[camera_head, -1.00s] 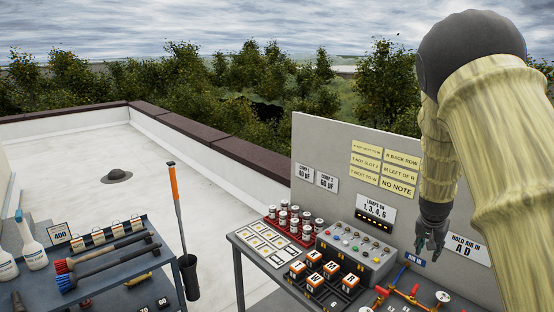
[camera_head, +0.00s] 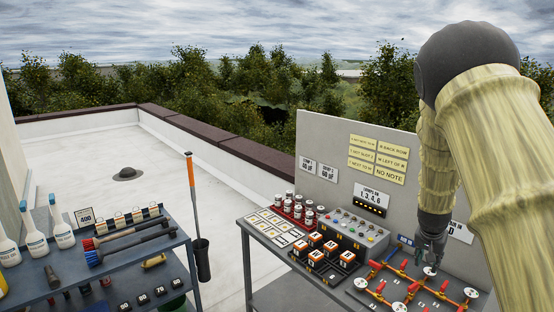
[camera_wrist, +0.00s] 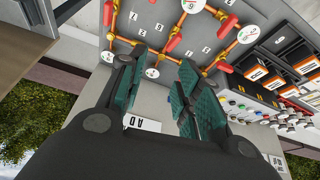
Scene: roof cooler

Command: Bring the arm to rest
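My gripper (camera_head: 431,252) hangs at the right of the head view, fingers pointing down, above the back part of the copper pipe manifold with red valve handles (camera_head: 405,285). In the wrist view my gripper (camera_wrist: 158,88) has its two green-padded fingers apart, with nothing held between them. The manifold also shows in the wrist view (camera_wrist: 170,45), beyond the fingertips. A round white gauge (camera_wrist: 152,72) appears between the fingers, but I cannot tell how far it is from them. My arm fills the right side of the head view.
The grey bench (camera_head: 262,297) bears a switch box (camera_head: 352,232), orange-topped blocks (camera_head: 316,240) and small jars (camera_head: 299,208). A backboard with notes (camera_head: 325,145) stands behind my gripper. A blue cart (camera_head: 185,240) with bottles and brushes is at left. Roof floor (camera_head: 90,170) lies open beyond.

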